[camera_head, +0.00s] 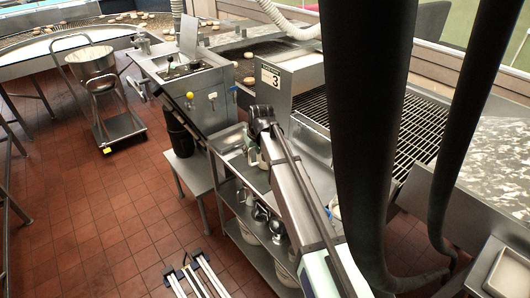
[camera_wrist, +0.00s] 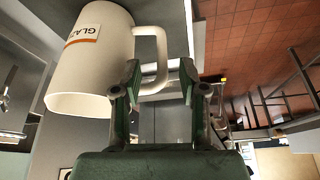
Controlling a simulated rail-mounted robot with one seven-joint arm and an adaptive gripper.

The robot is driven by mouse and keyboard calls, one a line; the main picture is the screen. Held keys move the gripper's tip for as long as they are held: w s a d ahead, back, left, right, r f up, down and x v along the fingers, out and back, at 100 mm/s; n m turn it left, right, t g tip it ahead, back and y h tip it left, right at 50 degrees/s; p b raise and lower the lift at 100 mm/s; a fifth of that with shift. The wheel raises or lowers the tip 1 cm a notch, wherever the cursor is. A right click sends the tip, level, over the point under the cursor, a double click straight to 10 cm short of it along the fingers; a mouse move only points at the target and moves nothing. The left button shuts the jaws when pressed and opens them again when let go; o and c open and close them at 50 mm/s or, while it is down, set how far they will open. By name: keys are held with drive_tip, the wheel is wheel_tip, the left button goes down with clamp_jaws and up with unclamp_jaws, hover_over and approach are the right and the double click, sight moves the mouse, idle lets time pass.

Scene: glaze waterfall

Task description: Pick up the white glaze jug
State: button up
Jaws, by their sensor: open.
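The white glaze jug (camera_wrist: 98,50) fills the upper left of the wrist view. It has an orange-striped label reading GLAZE, turned in the picture, and a looped handle (camera_wrist: 162,40) on its right side. My gripper (camera_wrist: 159,78) is open, with one finger on each side of the lower part of the handle. I cannot tell whether either finger touches it. In the head view my arm covers most of the spot, and only a small pale part, probably the jug (camera_head: 253,158), shows beside it.
A steel shelf unit (camera_head: 228,168) stands below my arm, with several metal pots (camera_head: 262,212) on its lower shelf. A machine with a slatted conveyor (camera_head: 415,125) stands to the right. A trolley with a bucket (camera_head: 92,62) stands at the left on open tiled floor.

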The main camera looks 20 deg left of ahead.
sight(250, 158)
drive_tip(key=shift+p+x, duration=1.1)
drive_tip(key=shift+x, duration=1.8)
drive_tip(key=shift+d, duration=0.1)
drive_tip(key=shift+c, duration=0.3)
clamp_jaws()
